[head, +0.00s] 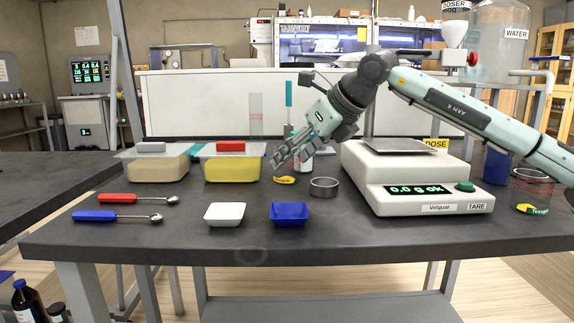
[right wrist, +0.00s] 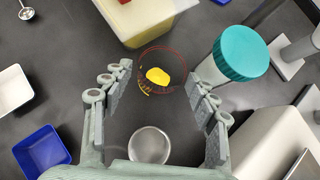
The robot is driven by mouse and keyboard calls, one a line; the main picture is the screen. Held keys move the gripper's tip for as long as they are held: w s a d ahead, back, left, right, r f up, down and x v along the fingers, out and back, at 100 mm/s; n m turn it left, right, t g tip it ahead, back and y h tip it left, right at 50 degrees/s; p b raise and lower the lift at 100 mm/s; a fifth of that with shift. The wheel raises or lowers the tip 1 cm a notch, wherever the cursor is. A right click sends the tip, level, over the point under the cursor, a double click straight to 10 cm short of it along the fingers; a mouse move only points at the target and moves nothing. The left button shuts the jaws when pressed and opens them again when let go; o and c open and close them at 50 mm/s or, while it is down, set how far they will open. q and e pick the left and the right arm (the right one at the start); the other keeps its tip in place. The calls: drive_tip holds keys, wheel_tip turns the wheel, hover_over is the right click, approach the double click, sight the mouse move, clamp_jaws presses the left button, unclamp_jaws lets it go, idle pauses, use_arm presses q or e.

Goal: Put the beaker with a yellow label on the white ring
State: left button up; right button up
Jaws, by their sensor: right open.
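A clear beaker with a yellow label (head: 284,180) stands on the dark bench, left of a small grey round dish or ring (head: 323,187). In the right wrist view the beaker (right wrist: 158,76) shows its red rim between and beyond my fingertips. My right gripper (head: 288,152) is open and empty, tilted down at the beaker, partly covering it; contact cannot be told. The grey round piece also shows in the right wrist view (right wrist: 149,145). My left gripper is out of view.
A white scale (head: 430,180) stands right of the beaker, with another clear beaker (head: 531,190) with a yellow mark past it. Lidded tubs (head: 233,166) and a teal-capped bottle (right wrist: 240,53) are close by. White (head: 225,214) and blue (head: 290,214) trays sit in front.

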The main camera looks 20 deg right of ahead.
sight(287, 164)
drive_tip(key=x, duration=0.3)
drive_tip(key=shift+w+f, duration=0.2)
drive_tip(key=shift+c, duration=0.3)
drive_tip(key=c, duration=1)
drive_tip(key=shift+r, duration=0.1)
